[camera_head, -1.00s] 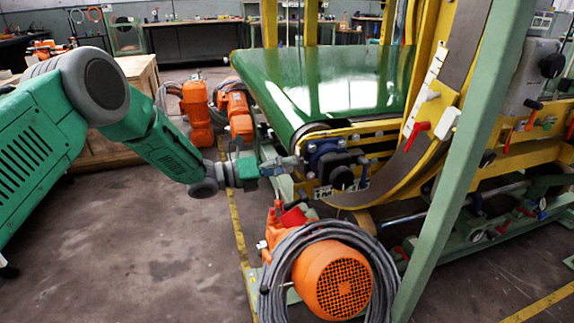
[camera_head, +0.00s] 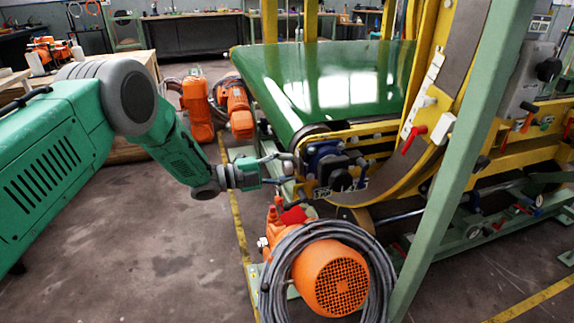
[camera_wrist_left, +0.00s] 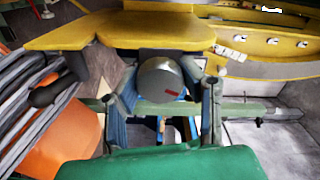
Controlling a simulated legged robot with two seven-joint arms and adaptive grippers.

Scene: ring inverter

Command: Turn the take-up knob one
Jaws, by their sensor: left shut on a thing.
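The take-up knob (camera_wrist_left: 160,80) is a grey round knob with a red mark, seen end-on in the left wrist view under the yellow frame. My left gripper (camera_wrist_left: 160,92) has one finger on each side of it and is shut on it. In the head view the left gripper (camera_head: 283,168) reaches the near corner of the conveyor beside the blue bearing block (camera_head: 322,156). One finger shows above the other there, and the knob between them is largely hidden. My right gripper is in neither current view.
The green conveyor belt (camera_head: 325,80) lies behind the gripper. A green post (camera_head: 455,165) slants up at the right. Open floor (camera_head: 130,250) lies at the left.

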